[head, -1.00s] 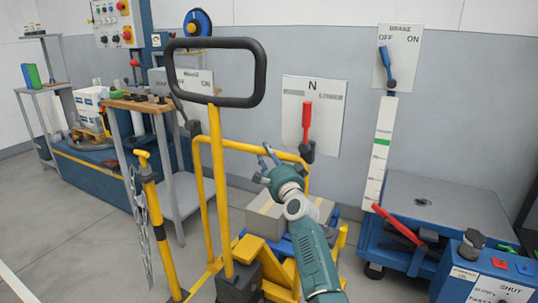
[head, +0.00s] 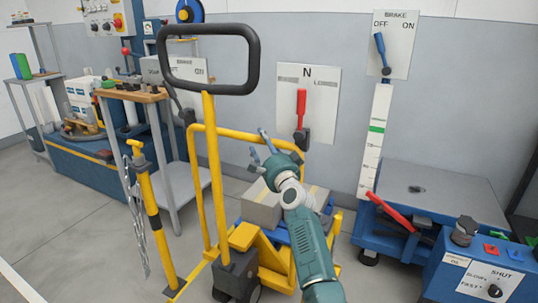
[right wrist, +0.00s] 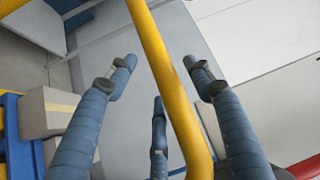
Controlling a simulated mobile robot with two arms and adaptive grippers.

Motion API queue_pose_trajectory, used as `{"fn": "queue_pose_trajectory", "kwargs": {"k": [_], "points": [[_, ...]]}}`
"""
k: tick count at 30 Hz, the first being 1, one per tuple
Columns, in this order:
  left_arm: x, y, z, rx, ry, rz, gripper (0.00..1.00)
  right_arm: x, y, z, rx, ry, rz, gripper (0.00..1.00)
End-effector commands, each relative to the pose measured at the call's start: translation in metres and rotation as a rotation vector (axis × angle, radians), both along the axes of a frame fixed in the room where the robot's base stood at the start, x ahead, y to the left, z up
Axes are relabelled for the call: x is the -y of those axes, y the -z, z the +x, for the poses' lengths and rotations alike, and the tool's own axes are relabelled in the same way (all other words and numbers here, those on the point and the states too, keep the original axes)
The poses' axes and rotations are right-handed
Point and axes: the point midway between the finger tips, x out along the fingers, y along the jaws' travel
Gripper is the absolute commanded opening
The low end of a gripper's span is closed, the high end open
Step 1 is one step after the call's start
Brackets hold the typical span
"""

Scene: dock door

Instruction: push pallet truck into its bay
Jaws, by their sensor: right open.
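The yellow pallet truck (head: 215,170) stands upright in the middle of the head view, with a black loop handle on its mast and a yellow hoop rail behind. A grey carton (head: 263,208) with a tan stripe sits on a blue pallet on it. My right gripper (head: 262,147) is open at the right side of the hoop rail. In the right wrist view a yellow rail (right wrist: 163,65) passes between its spread fingers (right wrist: 160,80); I cannot tell whether they touch it. A yellow floor line (head: 190,285) shows at the truck's left; the bay is not clearly visible. My left gripper is out of view.
A yellow post (head: 152,215) with a hanging chain stands left of the truck, before a wood-topped bench (head: 135,95). A blue lift table (head: 440,195) and control box (head: 480,265) stand at right. The wall holds a red lever (head: 301,105). Floor at lower left is clear.

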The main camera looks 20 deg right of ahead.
Motion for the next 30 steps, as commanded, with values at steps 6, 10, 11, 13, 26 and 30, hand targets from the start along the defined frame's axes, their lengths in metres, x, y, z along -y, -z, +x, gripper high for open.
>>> {"fn": "queue_pose_trajectory", "kwargs": {"k": [6, 10, 11, 13, 26, 30], "points": [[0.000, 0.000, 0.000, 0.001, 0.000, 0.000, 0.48, -0.003, 0.007, -0.036, -0.001, 0.001, 0.001, 0.52], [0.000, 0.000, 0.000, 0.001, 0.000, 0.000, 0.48, -0.004, 0.011, -0.063, -0.003, 0.001, 0.002, 0.52], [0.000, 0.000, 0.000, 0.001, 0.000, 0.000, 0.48, -0.005, 0.012, -0.069, -0.003, 0.002, 0.001, 0.52], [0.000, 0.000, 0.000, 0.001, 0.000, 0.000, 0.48, -0.005, 0.014, -0.082, -0.003, 0.002, 0.001, 0.52], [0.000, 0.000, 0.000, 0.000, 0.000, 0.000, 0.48, -0.008, 0.017, -0.112, -0.003, 0.000, 0.002, 0.52], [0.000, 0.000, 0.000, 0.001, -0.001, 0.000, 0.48, -0.008, 0.017, -0.112, -0.003, 0.000, 0.002, 0.52]]}}
